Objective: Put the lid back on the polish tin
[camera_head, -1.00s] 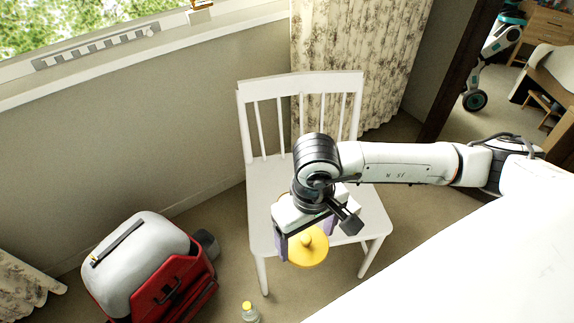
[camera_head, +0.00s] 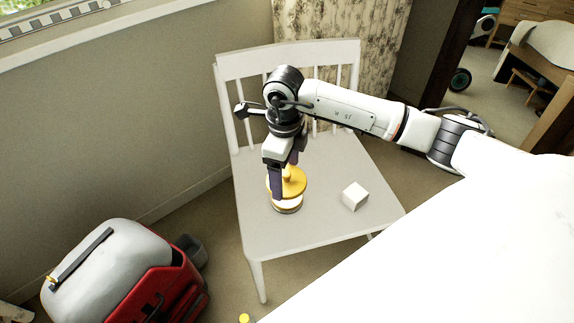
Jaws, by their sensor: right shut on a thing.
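The yellow lid (camera_head: 296,183) with a raised knob is in my right gripper (camera_head: 286,186), whose dark purple fingers are shut on it. The polish tin (camera_head: 288,207) is a low round tin with a pale upper part and a darker base, standing on the chair seat. The lid is right above the tin and overlaps its top in the head view. I cannot tell whether lid and tin touch. The gripper hides part of both. My left gripper is not in view.
The white chair (camera_head: 310,228) bears the tin and a small white cube (camera_head: 355,196) to its right. A red and grey suitcase (camera_head: 125,275) stands on the floor at lower left. A yellow-capped bottle (camera_head: 244,319) shows at the bottom edge.

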